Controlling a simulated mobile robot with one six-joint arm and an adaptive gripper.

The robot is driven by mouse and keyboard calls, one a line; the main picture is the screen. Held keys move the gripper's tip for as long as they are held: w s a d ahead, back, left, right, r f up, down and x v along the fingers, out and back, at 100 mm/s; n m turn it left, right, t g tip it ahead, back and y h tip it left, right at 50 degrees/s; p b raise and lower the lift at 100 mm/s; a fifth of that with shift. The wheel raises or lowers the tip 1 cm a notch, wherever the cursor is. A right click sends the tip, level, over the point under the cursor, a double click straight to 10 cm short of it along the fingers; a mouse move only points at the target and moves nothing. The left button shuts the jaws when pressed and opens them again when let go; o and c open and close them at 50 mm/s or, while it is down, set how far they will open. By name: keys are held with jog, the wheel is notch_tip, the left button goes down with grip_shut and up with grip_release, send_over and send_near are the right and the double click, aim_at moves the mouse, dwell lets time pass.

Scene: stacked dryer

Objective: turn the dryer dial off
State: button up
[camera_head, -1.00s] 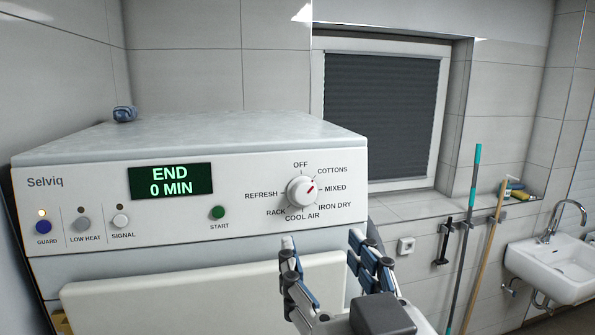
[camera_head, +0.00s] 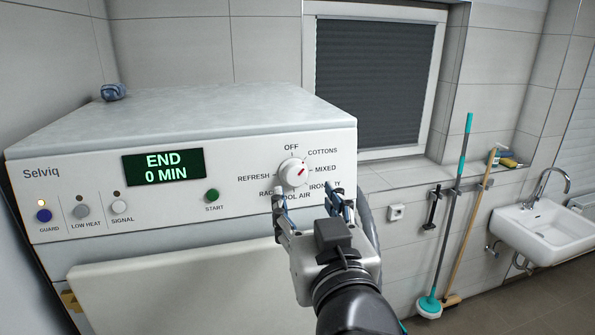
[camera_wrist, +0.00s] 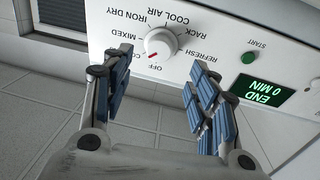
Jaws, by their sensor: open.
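The dryer dial (camera_head: 293,173) is a round white knob with a red mark on the right of the dryer panel (camera_head: 235,165). In the wrist view the panel appears upside down and the dial (camera_wrist: 160,43) shows between the two spread fingertips, with no contact visible. The display (camera_head: 164,166) reads END 0 MIN.
A green START button (camera_head: 212,196) is left of the dial, with several small buttons farther left. A small blue item (camera_head: 113,92) lies on the dryer top. A window, leaning poles and a sink (camera_head: 545,230) are to the right.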

aim_at(296, 178)
jog(key=w, duration=0.2)
jog(key=w+a, duration=0.1)
jog(key=w, duration=0.5)
jog(key=shift+a, duration=0.25)
jog(key=shift+s, duration=0.1)
jog(key=shift+c, duration=0.5)
jog(key=c, duration=1)
